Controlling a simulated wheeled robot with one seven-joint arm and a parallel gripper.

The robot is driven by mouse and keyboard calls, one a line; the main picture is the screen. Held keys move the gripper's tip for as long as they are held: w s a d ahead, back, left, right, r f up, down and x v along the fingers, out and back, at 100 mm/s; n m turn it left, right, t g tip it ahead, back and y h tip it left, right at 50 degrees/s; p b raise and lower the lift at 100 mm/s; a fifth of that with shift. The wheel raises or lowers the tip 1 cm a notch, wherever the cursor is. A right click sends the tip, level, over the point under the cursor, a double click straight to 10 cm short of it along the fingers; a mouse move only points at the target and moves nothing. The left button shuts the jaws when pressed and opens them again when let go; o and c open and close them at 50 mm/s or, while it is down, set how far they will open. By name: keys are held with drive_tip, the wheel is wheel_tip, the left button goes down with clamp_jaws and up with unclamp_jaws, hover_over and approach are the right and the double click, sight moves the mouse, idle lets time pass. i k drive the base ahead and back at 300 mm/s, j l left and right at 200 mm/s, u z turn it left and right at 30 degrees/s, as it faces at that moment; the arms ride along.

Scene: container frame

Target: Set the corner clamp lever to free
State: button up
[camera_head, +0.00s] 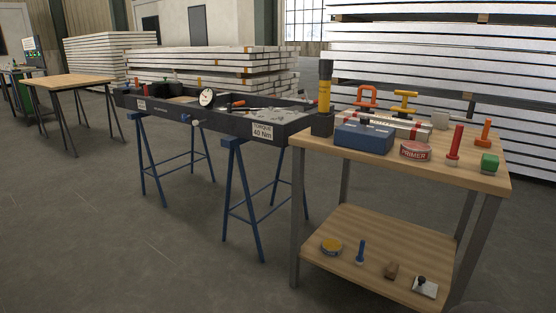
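A dark rectangular frame (222,127) rests across two blue trestles in the middle of the view. A white round dial (207,97) stands at its near side, and a small pale knob-like part (195,122) sticks out below the dial. A small orange-red handle (238,101) lies inside the frame. A label reading "TORQUE 40 Nm" (262,131) is on its near right corner. The parts are too small to tell which is the corner clamp lever or how it is set. My gripper is not in view.
A wooden two-shelf bench (360,235) at the right holds a blue box (364,136), a red PRIMER tin (416,151) and several tools. Another wooden table (70,81) stands at the far left. Stacked white panels (440,60) are behind. The floor at the front left is clear.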

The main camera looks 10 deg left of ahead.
sight(229, 105)
drive_tip(key=i+j+u, duration=0.15)
drive_tip(key=i+u, duration=0.15)
drive_tip(key=u, duration=0.2)
drive_tip(key=i+u, duration=0.65)
drive_tip(key=u, duration=0.3)
drive_tip(key=i+j, duration=0.1)
drive_tip(key=i, duration=0.75)
